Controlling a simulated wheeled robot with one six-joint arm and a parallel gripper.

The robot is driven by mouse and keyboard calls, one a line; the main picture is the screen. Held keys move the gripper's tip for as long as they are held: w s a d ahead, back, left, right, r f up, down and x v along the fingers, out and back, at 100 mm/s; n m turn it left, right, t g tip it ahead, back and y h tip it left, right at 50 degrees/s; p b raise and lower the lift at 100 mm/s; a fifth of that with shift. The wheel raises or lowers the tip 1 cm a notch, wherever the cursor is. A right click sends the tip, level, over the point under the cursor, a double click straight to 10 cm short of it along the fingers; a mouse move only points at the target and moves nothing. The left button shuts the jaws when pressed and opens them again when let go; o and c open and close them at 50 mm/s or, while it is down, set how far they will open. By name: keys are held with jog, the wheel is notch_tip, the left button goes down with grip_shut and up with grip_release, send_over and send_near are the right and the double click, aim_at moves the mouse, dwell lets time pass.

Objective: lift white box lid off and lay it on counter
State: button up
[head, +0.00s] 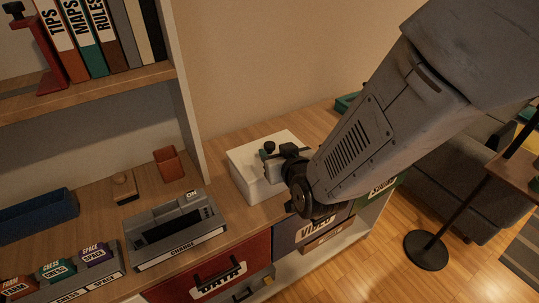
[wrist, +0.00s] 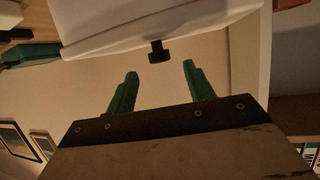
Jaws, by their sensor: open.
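The white box (head: 243,179) stands on the wooden counter, with its lid (head: 262,148) on top. A dark knob (head: 269,146) rises from the lid, and the knob also shows in the wrist view (wrist: 158,51). My gripper (head: 272,157) is at the box's right front side, close to the knob, and hides part of the box. In the wrist view its two green fingers (wrist: 160,74) are apart and empty. The knob appears just beyond the fingertips and roughly centred between them. I cannot tell whether either finger touches it.
A grey cartridge charger (head: 178,230) stands left of the box on the counter (head: 221,212). A shelf upright (head: 186,120) rises behind. Some counter is bare between charger and box.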

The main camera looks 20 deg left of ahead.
aim_at(272, 148)
jog(key=x, duration=0.6)
jog(key=shift+w+f, duration=0.1)
jog(key=shift+f, duration=0.1)
jog(key=c, duration=1.1)
